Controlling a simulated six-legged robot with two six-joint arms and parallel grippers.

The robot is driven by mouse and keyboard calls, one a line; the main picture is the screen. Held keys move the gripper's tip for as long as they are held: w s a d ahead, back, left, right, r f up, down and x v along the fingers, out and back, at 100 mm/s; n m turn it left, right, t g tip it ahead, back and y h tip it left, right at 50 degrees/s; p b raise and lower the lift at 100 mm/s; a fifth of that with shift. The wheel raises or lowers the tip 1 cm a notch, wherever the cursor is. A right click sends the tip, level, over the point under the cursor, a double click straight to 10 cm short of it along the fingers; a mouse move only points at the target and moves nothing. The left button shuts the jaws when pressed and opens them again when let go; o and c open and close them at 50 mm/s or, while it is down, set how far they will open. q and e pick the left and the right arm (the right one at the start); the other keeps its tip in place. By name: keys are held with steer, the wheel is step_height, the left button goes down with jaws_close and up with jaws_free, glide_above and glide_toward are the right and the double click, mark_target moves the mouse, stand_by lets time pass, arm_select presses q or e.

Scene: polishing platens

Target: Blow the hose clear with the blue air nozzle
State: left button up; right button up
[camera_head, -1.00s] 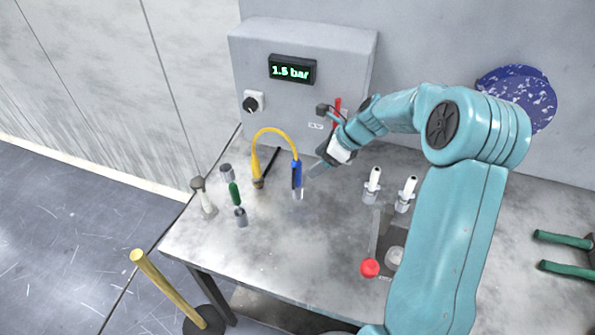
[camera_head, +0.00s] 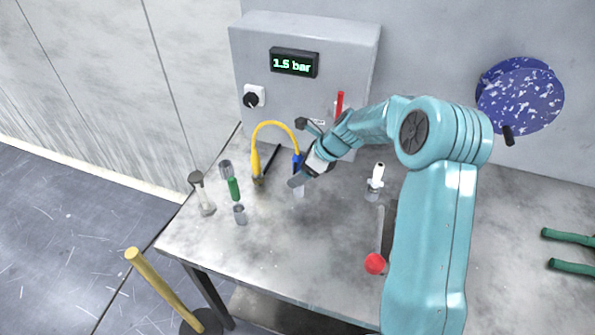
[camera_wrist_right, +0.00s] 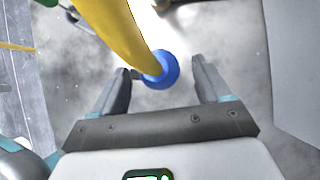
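The blue air nozzle (camera_head: 296,160) stands upright on the table, at the end of an arched yellow hose (camera_head: 272,125). In the right wrist view the nozzle (camera_wrist_right: 165,72) shows as a blue ring below the hose (camera_wrist_right: 117,30). My right gripper (camera_head: 294,181) is at the nozzle and partly covers it in the head view. In the wrist view the gripper (camera_wrist_right: 160,75) is open. The nozzle is between its fingers, closer to the left finger, with a clear gap to the right one. My left gripper is not in view.
A grey cabinet (camera_head: 350,58) with a 1.5 bar display (camera_head: 294,63) stands behind. Small cups, a green-handled piece (camera_head: 234,189) and a pale stand (camera_head: 203,195) are at left. A white-topped bottle (camera_head: 376,178) and red knob (camera_head: 375,264) are at right. The front-middle table is bare.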

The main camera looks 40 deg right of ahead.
mark_target(300, 157)
steer(key=shift+a, duration=0.2)
steer(key=c, duration=1)
steer(key=shift+d, duration=0.15)
steer(key=shift+c, duration=1.1)
steer(key=shift+w+r+p, duration=0.1)
steer(key=shift+r+p, duration=0.2)
steer(key=shift+p, duration=0.05)
steer(key=shift+r+p, duration=2.1)
steer(key=shift+r, duration=1.15)
steer(key=shift+s+a, duration=0.2)
steer(key=shift+s, duration=0.05)
